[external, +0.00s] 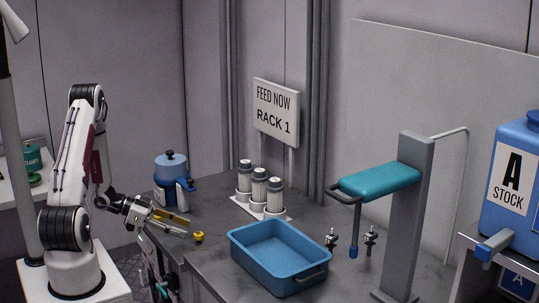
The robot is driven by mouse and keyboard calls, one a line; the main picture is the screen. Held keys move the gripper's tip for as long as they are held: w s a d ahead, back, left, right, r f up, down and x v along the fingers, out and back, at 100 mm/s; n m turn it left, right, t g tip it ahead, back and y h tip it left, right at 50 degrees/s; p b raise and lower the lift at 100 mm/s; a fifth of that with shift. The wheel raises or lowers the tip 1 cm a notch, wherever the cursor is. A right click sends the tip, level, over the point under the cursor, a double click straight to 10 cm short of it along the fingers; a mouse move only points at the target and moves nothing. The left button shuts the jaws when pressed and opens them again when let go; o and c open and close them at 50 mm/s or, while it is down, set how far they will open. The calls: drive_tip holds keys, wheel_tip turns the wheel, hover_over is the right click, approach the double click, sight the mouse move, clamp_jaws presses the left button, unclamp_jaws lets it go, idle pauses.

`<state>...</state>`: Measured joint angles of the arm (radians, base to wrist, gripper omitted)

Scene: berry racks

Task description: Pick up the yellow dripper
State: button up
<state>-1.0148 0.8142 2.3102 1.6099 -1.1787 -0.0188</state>
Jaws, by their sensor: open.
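A small yellow dripper (198,236) sits near the front left edge of the dark grey table. My gripper (185,227) is open, just left of the dripper, with its fingers pointing right towards it.
A blue tray (241,247) stands right of the dripper. Behind are a rack of white cylinders (259,186), a blue pot (171,166) and a RACK 1 sign (276,112). A grey post (408,220) with a teal arm rest (381,182) stands at right.

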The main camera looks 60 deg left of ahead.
sight(197, 234)
drive_tip(key=shift+x, duration=2.6)
drive_tip(key=shift+a+f, duration=0.15)
drive_tip(key=shift+f, duration=0.05)
drive_tip(key=c, duration=0.8)
